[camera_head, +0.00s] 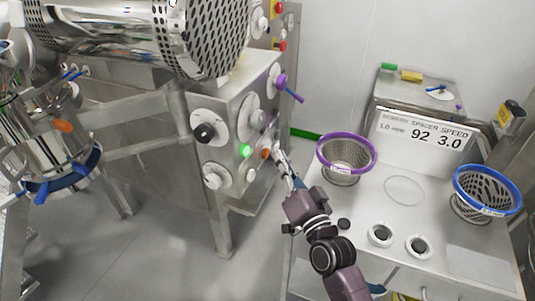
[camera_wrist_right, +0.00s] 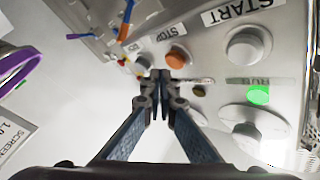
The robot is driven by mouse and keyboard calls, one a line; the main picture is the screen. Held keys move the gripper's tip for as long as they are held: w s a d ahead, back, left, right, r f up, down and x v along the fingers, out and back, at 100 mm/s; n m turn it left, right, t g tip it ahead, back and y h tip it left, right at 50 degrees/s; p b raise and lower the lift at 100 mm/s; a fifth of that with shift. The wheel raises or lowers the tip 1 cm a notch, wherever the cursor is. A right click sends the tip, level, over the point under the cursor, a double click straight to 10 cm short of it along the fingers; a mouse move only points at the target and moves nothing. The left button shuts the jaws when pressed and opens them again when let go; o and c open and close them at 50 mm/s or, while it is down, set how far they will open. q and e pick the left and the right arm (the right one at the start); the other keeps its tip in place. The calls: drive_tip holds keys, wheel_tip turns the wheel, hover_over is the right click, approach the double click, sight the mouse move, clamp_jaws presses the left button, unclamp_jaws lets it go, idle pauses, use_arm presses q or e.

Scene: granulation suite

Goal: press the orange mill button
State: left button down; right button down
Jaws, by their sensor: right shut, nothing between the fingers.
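The orange button (camera_head: 266,153) sits on the grey control panel of the mill, right of the lit green lamp. In the right wrist view the orange button (camera_wrist_right: 177,58) is beside a STOP label, just beyond my fingertips and slightly to their right. My right gripper (camera_head: 279,151) is shut and empty, its tips close to the orange button in the head view. In the right wrist view the shut fingertips (camera_wrist_right: 161,76) point at the panel. Whether they touch the button I cannot tell. My left gripper is not in view.
The panel also carries a white START button (camera_wrist_right: 247,46), a green lamp (camera_head: 245,151), a black knob (camera_head: 204,133) and a purple handle (camera_head: 281,81). A bench (camera_head: 405,225) at right holds a purple-rimmed screen (camera_head: 346,151) and a blue-rimmed screen (camera_head: 487,190).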

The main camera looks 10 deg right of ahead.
drive_tip(key=shift+w+a+r, duration=0.1)
drive_tip(key=shift+a, duration=0.05)
drive_tip(key=shift+w+a, duration=0.15)
drive_tip(key=shift+a, duration=0.1)
drive_tip(key=shift+w+a+p, duration=0.25)
drive_tip(key=shift+a+p, duration=0.1)
drive_tip(key=shift+a, duration=0.05)
idle(0.9)
drive_tip(key=shift+d, duration=0.1)
drive_tip(key=shift+s+d, duration=0.5)
drive_tip(key=shift+d, duration=0.15)
drive_tip(key=s+d, duration=0.2)
drive_tip(key=d, duration=0.2)
drive_tip(key=shift+s+d+p, duration=0.1)
drive_tip(key=shift+s+p, duration=0.25)
drive_tip(key=shift+s, duration=0.05)
